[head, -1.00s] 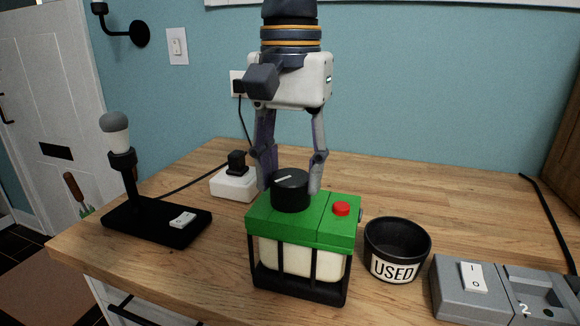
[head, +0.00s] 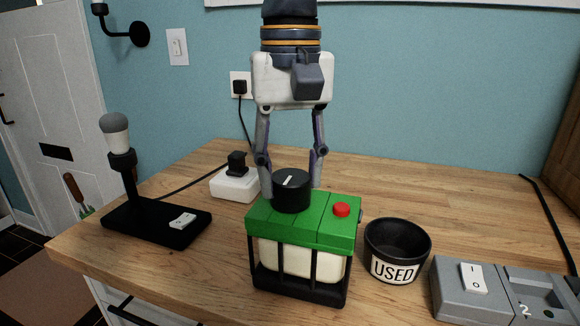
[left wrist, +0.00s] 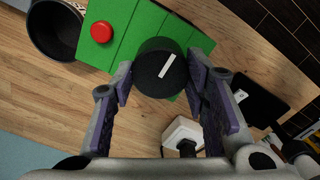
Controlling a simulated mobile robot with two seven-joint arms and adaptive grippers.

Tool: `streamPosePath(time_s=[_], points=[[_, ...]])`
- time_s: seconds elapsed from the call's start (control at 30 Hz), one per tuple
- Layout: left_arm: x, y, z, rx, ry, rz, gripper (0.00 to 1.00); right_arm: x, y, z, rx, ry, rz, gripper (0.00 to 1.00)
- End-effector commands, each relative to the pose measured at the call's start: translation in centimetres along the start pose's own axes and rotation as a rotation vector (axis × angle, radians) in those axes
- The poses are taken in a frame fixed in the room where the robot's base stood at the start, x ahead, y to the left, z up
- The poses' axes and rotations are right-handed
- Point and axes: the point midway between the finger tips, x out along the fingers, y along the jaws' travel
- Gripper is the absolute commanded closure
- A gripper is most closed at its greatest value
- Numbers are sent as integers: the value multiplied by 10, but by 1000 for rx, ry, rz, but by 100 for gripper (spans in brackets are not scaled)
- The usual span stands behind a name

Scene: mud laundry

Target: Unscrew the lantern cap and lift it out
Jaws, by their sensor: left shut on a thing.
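The lantern (head: 300,255) stands upright on the wooden counter, with a green top, a cream body and a black cage. Its round black cap (head: 292,192), marked with a white line, sits at the left of the green top. My left gripper (head: 290,190) reaches down from above and is shut on the cap, one finger on either side. In the left wrist view the cap (left wrist: 160,66) shows between the far ends of the fingers, its white line slanted. A red button (head: 341,209) is on the lantern's top right. My right gripper is not in view.
A black bin labelled USED (head: 397,250) stands just right of the lantern. A grey switch box (head: 450,290) is at the front right. A black lamp stand (head: 150,222) and a white socket block (head: 233,185) are on the left. The counter behind the bin is clear.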

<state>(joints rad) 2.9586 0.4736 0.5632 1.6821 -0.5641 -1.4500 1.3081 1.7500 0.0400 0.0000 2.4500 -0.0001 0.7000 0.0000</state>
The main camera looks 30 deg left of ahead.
Motion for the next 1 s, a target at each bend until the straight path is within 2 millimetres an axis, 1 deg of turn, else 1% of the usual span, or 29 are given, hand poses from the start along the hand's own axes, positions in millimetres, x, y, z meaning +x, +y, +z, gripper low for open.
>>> streamPosePath(time_s=[0.13, 0.27, 0.33, 0.57, 0.73, 1.0], points=[[1, 1, 0, -11, -2, 1, 88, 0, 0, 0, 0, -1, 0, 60], [0, 1, 0, -197, -2, 1, 88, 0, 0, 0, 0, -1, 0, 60], [0, 1, 0, -253, -2, 1, 88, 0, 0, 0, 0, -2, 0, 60], [0, 1, 0, -271, -2, 1, 88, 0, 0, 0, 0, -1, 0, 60], [0, 1, 0, -496, -2, 0, 88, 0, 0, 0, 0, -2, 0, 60], [0, 1, 0, -540, -2, 1, 88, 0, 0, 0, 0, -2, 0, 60]])
